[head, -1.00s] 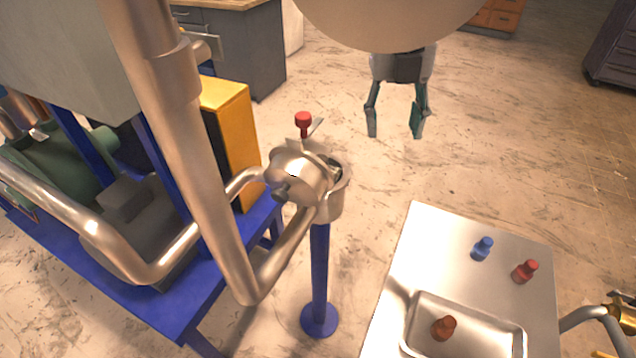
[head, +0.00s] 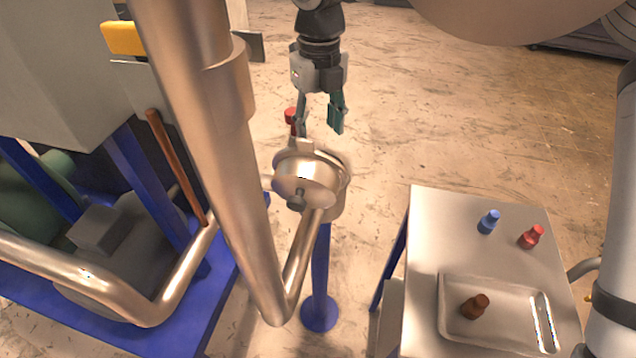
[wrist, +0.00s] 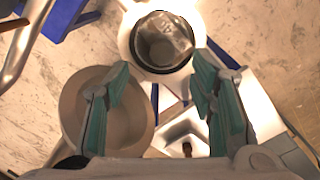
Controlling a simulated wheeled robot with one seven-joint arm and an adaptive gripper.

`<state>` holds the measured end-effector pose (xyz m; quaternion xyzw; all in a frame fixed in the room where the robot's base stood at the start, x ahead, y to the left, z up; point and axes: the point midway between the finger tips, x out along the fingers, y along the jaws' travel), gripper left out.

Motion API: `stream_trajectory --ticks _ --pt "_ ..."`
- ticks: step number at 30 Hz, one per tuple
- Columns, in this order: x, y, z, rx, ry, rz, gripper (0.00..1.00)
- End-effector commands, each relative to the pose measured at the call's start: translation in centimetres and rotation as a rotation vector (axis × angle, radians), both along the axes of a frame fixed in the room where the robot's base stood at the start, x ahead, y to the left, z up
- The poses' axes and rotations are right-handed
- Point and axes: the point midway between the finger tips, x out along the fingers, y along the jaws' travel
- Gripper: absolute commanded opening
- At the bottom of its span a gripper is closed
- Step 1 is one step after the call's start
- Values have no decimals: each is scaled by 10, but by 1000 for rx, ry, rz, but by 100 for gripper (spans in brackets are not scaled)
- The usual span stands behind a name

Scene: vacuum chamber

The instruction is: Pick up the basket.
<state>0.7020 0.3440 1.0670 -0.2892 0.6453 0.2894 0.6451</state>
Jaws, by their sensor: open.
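The basket (wrist: 163,40) appears to be the grey cup-like piece inside the round metal chamber (wrist: 132,42). In the wrist view it lies at top centre, just beyond my fingertips and apart from them. In the head view the chamber (head: 338,203) stands on a blue post, and its tilted lid (head: 305,180) hides the inside. My gripper (head: 320,122) is above and behind the chamber, pointing down, open and empty. In the wrist view my gripper (wrist: 160,78) has its two green-padded fingers spread wide.
The round lid (wrist: 112,118) shows under the left finger. A red knob (head: 291,115) is close beside my gripper. A thick metal pipe (head: 200,130) rises left of the chamber. At right, a table (head: 430,230) holds a tray (head: 455,335), a blue bottle (head: 488,222) and a red bottle (head: 531,237).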

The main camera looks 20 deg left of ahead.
Motion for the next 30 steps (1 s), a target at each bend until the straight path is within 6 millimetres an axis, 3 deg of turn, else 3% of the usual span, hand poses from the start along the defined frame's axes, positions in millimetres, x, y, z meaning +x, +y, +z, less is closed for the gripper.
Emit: stream_trajectory --ticks 3,14,22,30 --pt "-1 0 -19 -2 3 1 51" --pt "-1 -2 -42 -1 1 1 51" --pt "-1 -5 -79 0 1 1 51" --pt "0 -5 -85 0 0 0 51"
